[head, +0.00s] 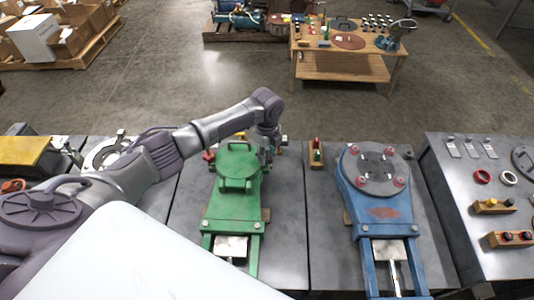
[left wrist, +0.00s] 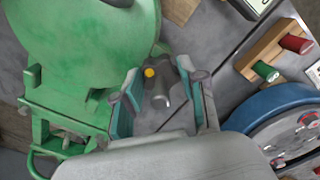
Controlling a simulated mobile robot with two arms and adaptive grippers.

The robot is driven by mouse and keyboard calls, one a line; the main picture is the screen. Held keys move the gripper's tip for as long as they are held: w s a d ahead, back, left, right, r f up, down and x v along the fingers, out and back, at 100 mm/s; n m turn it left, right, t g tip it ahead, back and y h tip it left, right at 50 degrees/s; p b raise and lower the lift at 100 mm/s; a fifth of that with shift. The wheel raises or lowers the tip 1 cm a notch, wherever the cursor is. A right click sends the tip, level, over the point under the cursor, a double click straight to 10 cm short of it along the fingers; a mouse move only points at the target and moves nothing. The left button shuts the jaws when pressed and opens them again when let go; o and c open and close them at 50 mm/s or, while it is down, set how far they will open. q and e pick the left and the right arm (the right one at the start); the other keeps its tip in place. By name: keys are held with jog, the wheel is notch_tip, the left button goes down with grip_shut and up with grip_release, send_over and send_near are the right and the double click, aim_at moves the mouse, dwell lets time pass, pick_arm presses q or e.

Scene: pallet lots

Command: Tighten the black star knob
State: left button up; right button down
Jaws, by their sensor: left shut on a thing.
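My left gripper (head: 268,150) reaches down at the far right side of the green fixture (head: 238,195). In the left wrist view, its two teal-padded fingers (left wrist: 161,92) stand on either side of a dark knob with a yellow centre (left wrist: 158,88), which looks like the black star knob. The gripper is shut on it. The knob's lobes are partly hidden by the fingers, and it is hidden behind the gripper in the head view. The green fixture's round plate (left wrist: 85,35) is left of the fingers. My right gripper is not in view.
A blue fixture (head: 375,205) stands on the bench to the right. A small wooden block with red and green knobs (head: 316,154) lies between the fixtures. A panel with rings and button boxes (head: 465,240) is at far right. A wooden table (head: 345,68) stands beyond.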

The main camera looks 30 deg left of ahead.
pick_arm(q)
jog(key=o, duration=1.2)
jog(key=shift+c, duration=0.2)
notch_tip(320, 180, up, 12)
jog(key=shift+r, duration=0.1)
jog(key=shift+d, duration=0.1)
